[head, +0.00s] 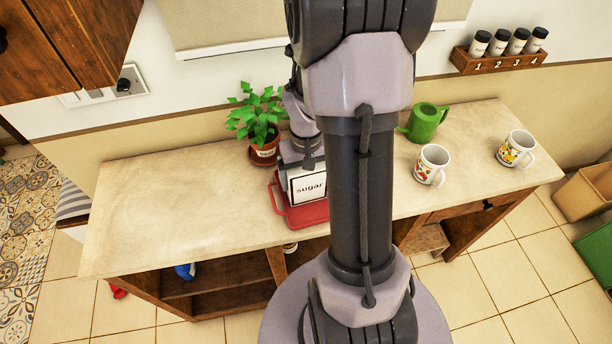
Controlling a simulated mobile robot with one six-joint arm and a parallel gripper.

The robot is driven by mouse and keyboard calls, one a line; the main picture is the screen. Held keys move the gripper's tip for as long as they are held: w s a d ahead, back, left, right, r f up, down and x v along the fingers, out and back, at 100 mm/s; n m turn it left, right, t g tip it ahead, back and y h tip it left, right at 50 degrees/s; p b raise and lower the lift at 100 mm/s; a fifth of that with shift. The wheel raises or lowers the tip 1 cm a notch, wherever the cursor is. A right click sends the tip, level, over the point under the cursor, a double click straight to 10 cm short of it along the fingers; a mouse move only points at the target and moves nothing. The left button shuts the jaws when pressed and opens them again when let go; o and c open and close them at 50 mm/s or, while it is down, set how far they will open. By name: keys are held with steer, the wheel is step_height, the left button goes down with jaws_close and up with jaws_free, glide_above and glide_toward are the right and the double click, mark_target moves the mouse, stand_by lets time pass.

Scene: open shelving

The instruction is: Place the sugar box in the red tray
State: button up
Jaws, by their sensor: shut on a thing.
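The sugar box (308,189) is white with a dark edge and the word "sugar" on its front. It stands upright at the red tray (302,215), over the tray's inside as seen from here. I cannot tell whether its base touches the tray floor. My gripper (303,163) is above the box and shut on its top. The fingertips are mostly hidden by the box and my wrist. The red tray lies on the countertop near its front edge, and its right part is hidden behind my arm.
A potted plant (261,130) stands just behind the tray. A green watering can or mug (423,122) and two patterned mugs (432,165) (515,149) stand at the right. The left of the countertop (170,205) is clear. A spice rack (497,62) hangs on the wall.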

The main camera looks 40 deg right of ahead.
steer(key=o, duration=1.8)
steer(key=shift+f, duration=0.15)
step_height(320, 180, up, 13)
steer(key=p, duration=0.4)
steer(key=shift+a+f+p, duration=0.1)
steer(key=shift+f+p, duration=0.1)
steer(key=shift+p, duration=0.15)
steer(key=a+r+t, duration=0.3)
steer(key=a+r, duration=0.7)
steer(key=a, duration=0.2)
steer(key=s+a+r+n+t+y, duration=0.1)
steer(key=s+a+r, duration=0.25)
steer(key=a, duration=0.25)
steer(key=s+a+r+t+y, duration=0.1)
steer(key=s+a+r+t, duration=0.1)
steer(key=s+a, duration=0.3)
step_height(320, 180, down, 9)
steer(key=w+b, duration=0.1)
steer(key=b, duration=0.7)
steer(key=shift+a, duration=0.4)
